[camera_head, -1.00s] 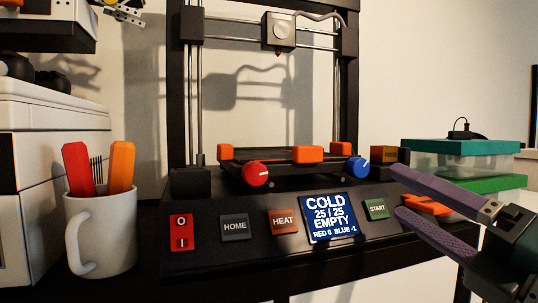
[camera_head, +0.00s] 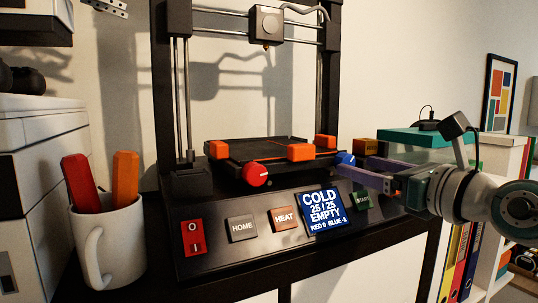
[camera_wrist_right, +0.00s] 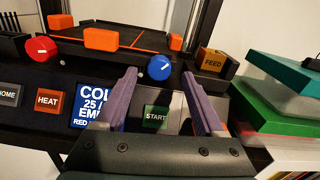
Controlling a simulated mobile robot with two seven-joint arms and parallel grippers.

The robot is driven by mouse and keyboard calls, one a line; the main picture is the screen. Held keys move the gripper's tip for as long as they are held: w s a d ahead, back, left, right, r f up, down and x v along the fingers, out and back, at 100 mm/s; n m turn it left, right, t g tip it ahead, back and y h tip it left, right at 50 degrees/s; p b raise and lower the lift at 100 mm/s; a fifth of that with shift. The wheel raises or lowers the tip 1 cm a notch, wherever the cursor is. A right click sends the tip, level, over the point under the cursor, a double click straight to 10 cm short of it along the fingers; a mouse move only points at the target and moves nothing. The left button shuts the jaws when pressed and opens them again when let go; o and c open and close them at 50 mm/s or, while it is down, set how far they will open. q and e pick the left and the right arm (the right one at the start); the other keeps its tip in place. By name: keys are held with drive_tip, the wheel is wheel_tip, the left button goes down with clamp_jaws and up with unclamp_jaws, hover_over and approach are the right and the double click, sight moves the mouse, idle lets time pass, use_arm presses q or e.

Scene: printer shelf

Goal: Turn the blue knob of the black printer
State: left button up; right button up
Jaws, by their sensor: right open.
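The black printer (camera_head: 190,262) stands on a dark shelf with its panel facing me. Its blue knob (camera_head: 345,159) is at the front right of the bed, partly covered by my right gripper in the head view. My right gripper (camera_head: 364,170) is open, its purple fingertips close to the knob. In the right wrist view the blue knob (camera_wrist_right: 159,67) shows whole, with a white mark, between and just ahead of the fingertips (camera_wrist_right: 157,76). I cannot tell whether they touch it. The screen (camera_head: 323,212) reads COLD, 25/25, EMPTY, RED 0, BLUE -1. My left gripper is not in view.
A red knob (camera_head: 257,174) sits left of the blue one. Below are a red switch (camera_head: 193,238) and HOME, HEAT and START (camera_wrist_right: 156,117) buttons. A FEED block (camera_wrist_right: 213,60) and stacked teal and green boxes stand right. A white mug (camera_head: 112,240) with handles stands left.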

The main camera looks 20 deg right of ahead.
sight(345, 162)
drive_tip(key=shift+w+a, duration=0.15)
drive_tip(key=shift+w, duration=1.1)
drive_tip(key=shift+c, duration=0.3)
clamp_jaws()
